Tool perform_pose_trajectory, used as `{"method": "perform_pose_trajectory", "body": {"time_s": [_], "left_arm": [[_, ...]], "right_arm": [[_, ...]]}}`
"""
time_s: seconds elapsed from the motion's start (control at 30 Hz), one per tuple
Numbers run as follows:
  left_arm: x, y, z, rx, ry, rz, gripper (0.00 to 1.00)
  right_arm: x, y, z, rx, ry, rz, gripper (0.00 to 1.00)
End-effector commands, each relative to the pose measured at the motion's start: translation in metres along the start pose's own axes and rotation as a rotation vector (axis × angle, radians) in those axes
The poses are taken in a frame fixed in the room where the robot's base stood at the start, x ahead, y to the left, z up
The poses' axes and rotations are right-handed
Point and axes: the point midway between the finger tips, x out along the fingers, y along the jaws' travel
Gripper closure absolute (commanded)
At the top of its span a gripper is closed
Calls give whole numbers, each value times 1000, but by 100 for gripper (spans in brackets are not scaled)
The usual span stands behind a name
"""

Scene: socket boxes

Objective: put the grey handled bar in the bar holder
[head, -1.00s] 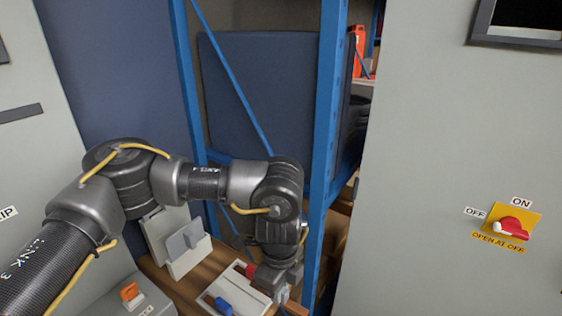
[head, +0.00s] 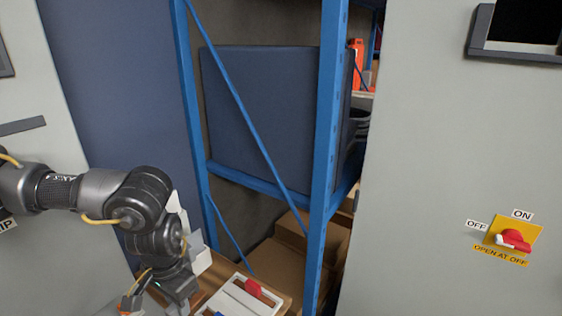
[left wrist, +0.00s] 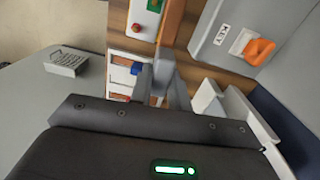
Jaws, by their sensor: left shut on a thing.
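My left gripper (left wrist: 162,88) is shut on the grey handle of the grey handled bar (left wrist: 172,22). Its brown bar part reaches up and away from the fingers in the left wrist view. In the head view my left gripper (head: 182,297) is low at the left, largely hidden by its own wrist, and the bar cannot be made out. A white tray (head: 228,296) to its right holds a red-handled piece (head: 253,288) and a blue one. A white upright piece (head: 201,258) stands behind my arm. I cannot tell which part is the bar holder. My right gripper is out of view.
A blue rack post (head: 325,160) rises behind the tray. A grey cabinet with a red switch (head: 513,239) is at right.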

Motion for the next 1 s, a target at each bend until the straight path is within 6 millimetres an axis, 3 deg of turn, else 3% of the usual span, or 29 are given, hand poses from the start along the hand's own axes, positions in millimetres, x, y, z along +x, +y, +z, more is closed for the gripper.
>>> {"method": "perform_pose_trajectory", "body": {"time_s": [0.1,0.43,0.57,0.77,1.0], "left_arm": [[-4,-8,1,-22,11,-1,100],[-5,-9,0,-22,13,-2,100],[0,2,-1,8,-1,0,100],[10,53,-30,127,-16,2,100],[17,140,-81,666,-7,9,100]], "right_arm": [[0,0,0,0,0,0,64],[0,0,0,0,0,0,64],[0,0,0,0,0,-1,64],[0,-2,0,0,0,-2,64],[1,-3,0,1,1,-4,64]]}}
